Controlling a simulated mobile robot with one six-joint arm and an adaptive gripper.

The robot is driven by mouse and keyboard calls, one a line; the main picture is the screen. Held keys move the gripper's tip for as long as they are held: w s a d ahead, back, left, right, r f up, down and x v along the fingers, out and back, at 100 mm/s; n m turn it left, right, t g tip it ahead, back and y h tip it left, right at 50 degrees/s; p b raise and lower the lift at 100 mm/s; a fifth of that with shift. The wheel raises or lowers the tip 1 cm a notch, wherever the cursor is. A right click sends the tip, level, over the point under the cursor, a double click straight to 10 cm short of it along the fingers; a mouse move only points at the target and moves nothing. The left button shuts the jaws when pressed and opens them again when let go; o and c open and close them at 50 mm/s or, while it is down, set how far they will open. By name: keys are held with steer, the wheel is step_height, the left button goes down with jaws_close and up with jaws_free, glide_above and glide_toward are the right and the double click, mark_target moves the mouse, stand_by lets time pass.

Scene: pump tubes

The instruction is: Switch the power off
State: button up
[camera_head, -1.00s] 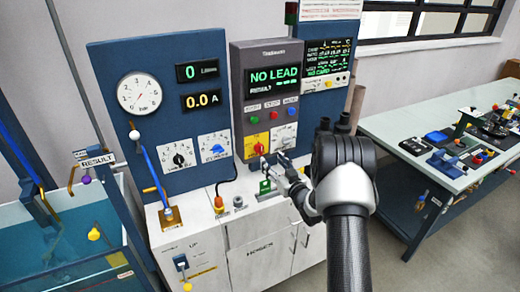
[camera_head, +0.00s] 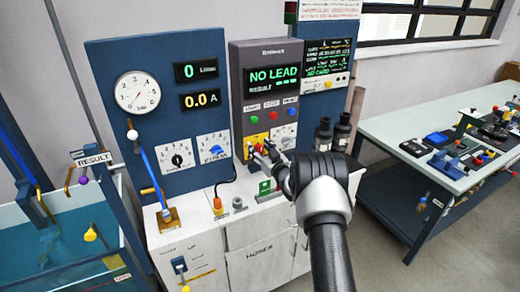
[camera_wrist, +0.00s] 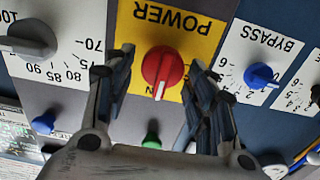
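The red power knob (camera_wrist: 162,70) sits on a yellow plate (camera_wrist: 200,28) marked POWER, upside down in the wrist view. The knob's white pointer line points down in that view. My gripper (camera_wrist: 160,85) is open, with one finger on each side of the knob and a visible gap on both sides. The panel display (camera_head: 273,76) is lit and reads NO LEAD.
A grey dial (camera_wrist: 28,40) and a blue BYPASS knob (camera_wrist: 262,75) flank the power knob in the wrist view. Blue (camera_wrist: 42,124) and green (camera_wrist: 152,136) buttons are close by. A side table (camera_head: 400,125) with parts stands at right.

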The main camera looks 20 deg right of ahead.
steer(key=c, duration=1)
steer(key=shift+o, duration=0.2)
steer(key=shift+b, duration=0.4)
steer(key=n+b, duration=0.3)
steer(key=shift+a+f, duration=0.15)
steer(key=shift+f, duration=0.1)
steer(key=n+b, duration=0.1)
steer(key=b, duration=0.1)
steer(key=n+b, duration=0.1)
steer(key=n, duration=0.1)
steer(key=shift+a+n+b, duration=0.2)
steer(key=shift+n+b, duration=0.1)
steer(key=shift+b, duration=0.1)
steer(key=n, duration=1.1)
steer(key=shift+a+f+b, duration=0.25)
steer(key=shift+f+b, duration=0.1)
steer(key=shift+b, duration=0.05)
steer(key=shift+n, duration=0.3)
